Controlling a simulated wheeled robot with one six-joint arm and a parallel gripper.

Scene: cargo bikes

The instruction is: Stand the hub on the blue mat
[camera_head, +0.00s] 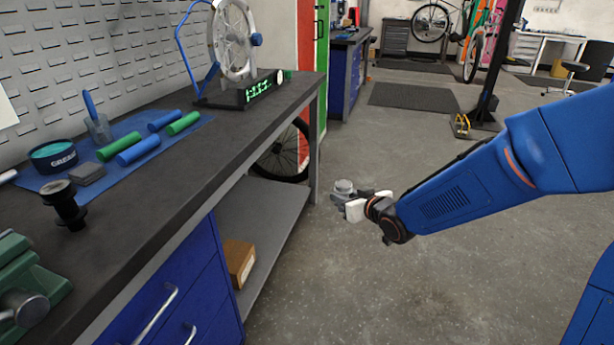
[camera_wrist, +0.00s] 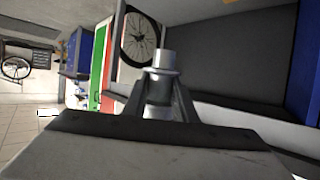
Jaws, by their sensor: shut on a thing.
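A silver-grey hub (camera_head: 343,187) is held in my gripper (camera_head: 350,203), out over the floor to the right of the workbench. In the wrist view the hub (camera_wrist: 163,62) is a metal cylinder with a wider flange, and its lower part sits between the two fingers of my gripper (camera_wrist: 159,102). The fingers are shut on it. It looks upright in the head view. The blue mat (camera_head: 190,132) lies on the bench at the left, apart from my gripper.
Blue and green rolls, a teal grease tub (camera_head: 53,156), a grey block (camera_head: 87,174) and a cup (camera_head: 99,128) occupy the mat. A black spool-shaped part (camera_head: 65,205) stands near it. A wheel stand (camera_head: 236,95) is behind. The bench's front strip (camera_head: 185,185) is clear.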

